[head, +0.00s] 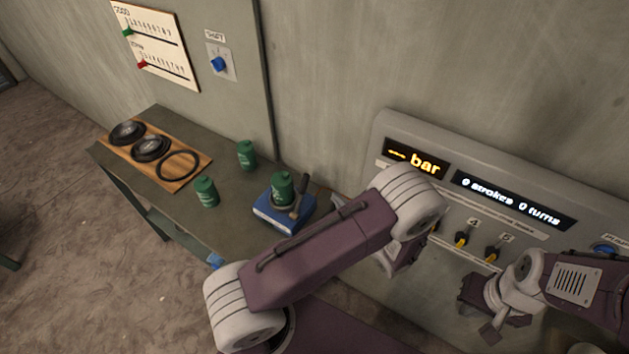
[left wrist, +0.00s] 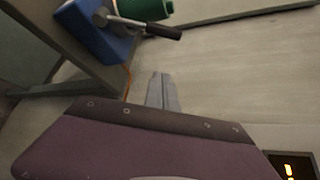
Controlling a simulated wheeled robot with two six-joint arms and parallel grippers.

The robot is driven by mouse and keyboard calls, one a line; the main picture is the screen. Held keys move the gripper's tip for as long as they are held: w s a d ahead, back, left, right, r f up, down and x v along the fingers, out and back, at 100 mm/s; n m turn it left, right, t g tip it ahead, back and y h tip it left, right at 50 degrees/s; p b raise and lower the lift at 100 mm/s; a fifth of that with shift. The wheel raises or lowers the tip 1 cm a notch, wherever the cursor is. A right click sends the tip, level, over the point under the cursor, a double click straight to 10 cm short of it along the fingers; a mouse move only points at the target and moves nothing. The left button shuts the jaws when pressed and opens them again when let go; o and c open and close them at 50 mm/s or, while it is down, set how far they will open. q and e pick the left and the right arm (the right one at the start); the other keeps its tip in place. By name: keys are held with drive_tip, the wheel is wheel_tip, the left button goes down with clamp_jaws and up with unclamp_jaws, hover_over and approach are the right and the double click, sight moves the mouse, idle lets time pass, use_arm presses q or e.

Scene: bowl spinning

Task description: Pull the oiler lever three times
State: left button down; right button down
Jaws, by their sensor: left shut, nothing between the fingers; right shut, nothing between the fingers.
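The oiler has a blue base (head: 272,214) with a green canister (head: 283,186) on top, and stands on the bench's right end. Its lever (head: 299,202) is dark-handled and sticks up beside the canister. In the left wrist view the lever (left wrist: 146,27), blue base (left wrist: 95,32) and canister (left wrist: 146,8) show at the top left. My left gripper (left wrist: 162,80) is shut and empty, apart from the lever. In the head view my left arm hides most of that gripper. My right gripper (head: 492,332) is shut and empty in front of the panel at the right.
The bench (head: 228,222) also holds two loose green canisters (head: 246,154) (head: 206,191) and a wooden board (head: 190,180) with dark rings. A grey panel (head: 400,125) has displays reading "-- bar" and "0 strokes 0 turns" (head: 512,200). Yellow-black switches (head: 461,240) sit below.

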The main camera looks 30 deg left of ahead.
sight(300, 197)
use_arm(q)
drive_tip(key=w+a+p, duration=0.2)
drive_tip(key=a+p, duration=0.4)
drive_tip(key=a, duration=0.3)
drive_tip(key=shift+f+p, duration=0.3)
drive_tip(key=shift+f, duration=0.1)
drive_tip(key=shift+w+a, duration=0.1)
drive_tip(key=shift+a, duration=0.05)
